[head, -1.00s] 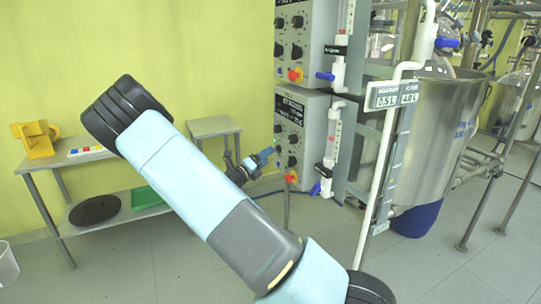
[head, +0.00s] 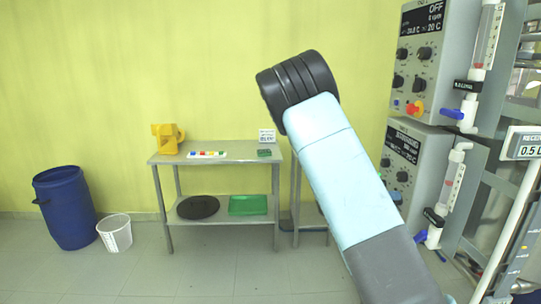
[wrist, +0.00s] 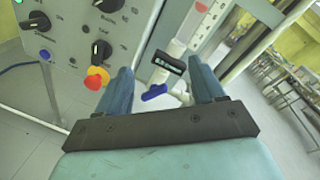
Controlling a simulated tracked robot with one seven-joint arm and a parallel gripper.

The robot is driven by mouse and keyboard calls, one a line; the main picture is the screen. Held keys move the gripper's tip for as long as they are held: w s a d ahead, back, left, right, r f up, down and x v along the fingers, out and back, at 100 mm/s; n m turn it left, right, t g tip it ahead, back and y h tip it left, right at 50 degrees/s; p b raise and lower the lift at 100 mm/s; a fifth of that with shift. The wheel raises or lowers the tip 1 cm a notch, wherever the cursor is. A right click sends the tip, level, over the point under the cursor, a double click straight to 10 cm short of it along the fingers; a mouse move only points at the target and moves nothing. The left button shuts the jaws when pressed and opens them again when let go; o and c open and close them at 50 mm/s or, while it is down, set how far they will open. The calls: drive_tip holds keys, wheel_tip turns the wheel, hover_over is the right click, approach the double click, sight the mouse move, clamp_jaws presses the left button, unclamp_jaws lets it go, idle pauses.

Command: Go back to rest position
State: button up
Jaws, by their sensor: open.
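My gripper (wrist: 163,90) shows in the wrist view with its two blue fingers apart and nothing between them. Beyond the fingers are a valve with a blue handle (wrist: 154,92) and a control panel with black knobs and a red-and-yellow knob (wrist: 96,78). I cannot tell how far the fingers are from these. In the head view my arm rises across the right of the middle, in front of the control boxes (head: 412,160), and hides my gripper.
A metal table (head: 220,148) stands by the yellow wall with a yellow device (head: 166,138) on it. Its lower shelf holds a black disc (head: 198,207) and a green tray (head: 248,205). A blue barrel (head: 66,207) and a white bucket (head: 115,233) stand left. The floor in front is clear.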

drive_tip(key=s+a+r+m+g+y, duration=0.1)
drive_tip(key=s+r+m+g+y, duration=0.15)
drive_tip(key=s+m+y, duration=0.4)
drive_tip(key=s+a+r+m+g+y, duration=0.1)
drive_tip(key=s+r+m+y, duration=0.25)
drive_tip(key=s+m, duration=0.5)
drive_tip(key=s+a+r+m+t+y, duration=0.3)
drive_tip(key=s+a+r+m, duration=0.3)
drive_tip(key=s, duration=0.3)
drive_tip(key=s+a+r+m+t+y, duration=0.3)
drive_tip(key=s+a+r+m, duration=0.3)
drive_tip(key=s, duration=0.3)
drive_tip(key=shift+s+a+y, duration=0.25)
drive_tip(key=shift+a+y, duration=0.15)
drive_tip(key=shift+a, duration=0.35)
drive_tip(key=shift+t, duration=0.25)
drive_tip(key=shift+c, duration=0.4)
